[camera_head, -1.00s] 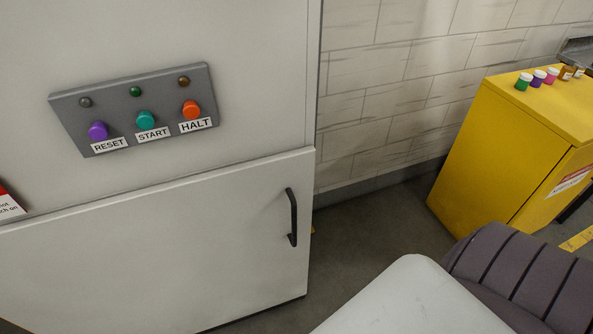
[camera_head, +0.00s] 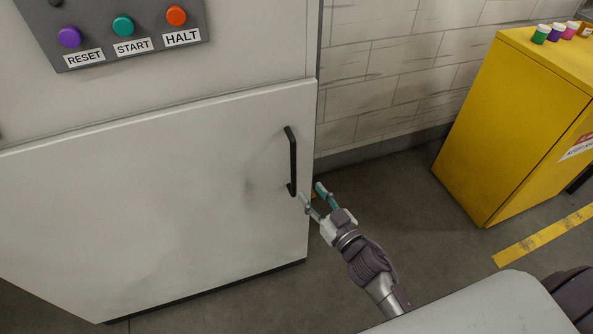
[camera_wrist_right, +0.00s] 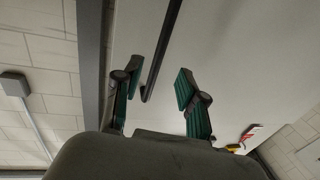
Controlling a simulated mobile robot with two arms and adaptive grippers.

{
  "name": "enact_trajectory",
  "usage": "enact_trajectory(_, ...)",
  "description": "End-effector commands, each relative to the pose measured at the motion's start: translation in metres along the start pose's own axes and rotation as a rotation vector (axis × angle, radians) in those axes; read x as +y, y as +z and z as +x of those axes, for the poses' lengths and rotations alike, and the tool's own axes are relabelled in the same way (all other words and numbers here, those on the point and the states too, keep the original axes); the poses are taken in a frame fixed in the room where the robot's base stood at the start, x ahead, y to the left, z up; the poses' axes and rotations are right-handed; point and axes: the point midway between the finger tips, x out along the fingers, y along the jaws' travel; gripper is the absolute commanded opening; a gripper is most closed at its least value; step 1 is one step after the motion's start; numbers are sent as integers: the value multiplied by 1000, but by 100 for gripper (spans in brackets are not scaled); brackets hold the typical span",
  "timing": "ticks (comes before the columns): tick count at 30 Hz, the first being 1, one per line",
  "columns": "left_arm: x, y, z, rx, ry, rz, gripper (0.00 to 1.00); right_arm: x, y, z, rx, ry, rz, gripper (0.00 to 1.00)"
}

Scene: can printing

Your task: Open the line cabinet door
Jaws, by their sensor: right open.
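The line cabinet door (camera_head: 170,190) is a pale grey panel and is shut in the head view. Its black vertical bar handle (camera_head: 291,160) is near the door's right edge. My right gripper (camera_head: 311,192) is open, just right of the handle's lower end. In the right wrist view the handle (camera_wrist_right: 163,50) runs between the two green-padded fingers (camera_wrist_right: 160,84), and its lower end shows between them. I cannot tell whether a finger touches it. My left gripper is not in view.
A panel (camera_head: 130,30) with RESET, START and HALT buttons is above the door. A yellow cabinet (camera_head: 510,115) with small coloured jars on top stands at the right. Grey floor (camera_head: 400,220) is clear between them. A brick wall (camera_head: 400,75) is behind.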

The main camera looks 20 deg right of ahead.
Motion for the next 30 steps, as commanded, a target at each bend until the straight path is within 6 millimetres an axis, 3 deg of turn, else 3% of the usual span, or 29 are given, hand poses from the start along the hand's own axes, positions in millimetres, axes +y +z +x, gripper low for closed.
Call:
enact_trajectory(6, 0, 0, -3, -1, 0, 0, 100, 0, -1, 50, 2, 0, 0, 41)
enact_trajectory(12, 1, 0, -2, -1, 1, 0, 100, 0, 0, 82, 0, 1, 1, 41)
enact_trajectory(18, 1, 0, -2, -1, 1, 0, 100, 0, 1, 95, -2, 1, 2, 41)
enact_trajectory(26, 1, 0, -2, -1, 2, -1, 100, 0, 1, 97, -2, 1, 1, 41)
enact_trajectory(30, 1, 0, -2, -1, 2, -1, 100, 0, 1, 97, -2, 1, 1, 23)
